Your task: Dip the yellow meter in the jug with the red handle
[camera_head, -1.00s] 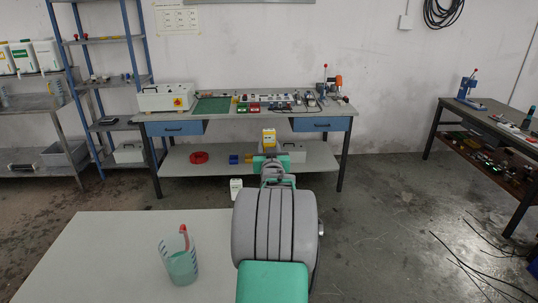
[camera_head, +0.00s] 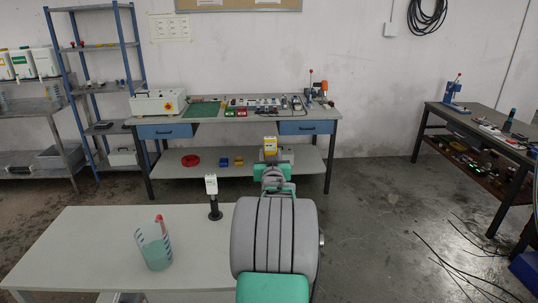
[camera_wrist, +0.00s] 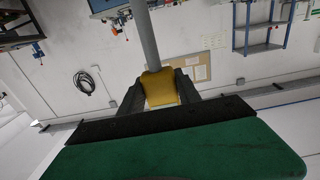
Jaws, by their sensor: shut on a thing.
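The yellow meter (camera_head: 270,146) is held upright at the end of my outstretched arm in the head view. In the wrist view, the meter (camera_wrist: 159,88) sits between the two dark fingers of my gripper (camera_wrist: 160,92), which is shut on it. A grey rod-like shape extends from the meter toward the top of the wrist view. The jug with the red handle (camera_head: 154,250) stands upright on the pale table at lower left, with greenish liquid inside. The meter is to the right of the jug and well apart from it.
The pale table (camera_head: 85,245) has free room around the jug. A white device on a black stand (camera_head: 213,196) is at its far right corner. Beyond stands a workbench (camera_head: 235,116) with tools; a red ring (camera_head: 190,160) lies on its lower shelf.

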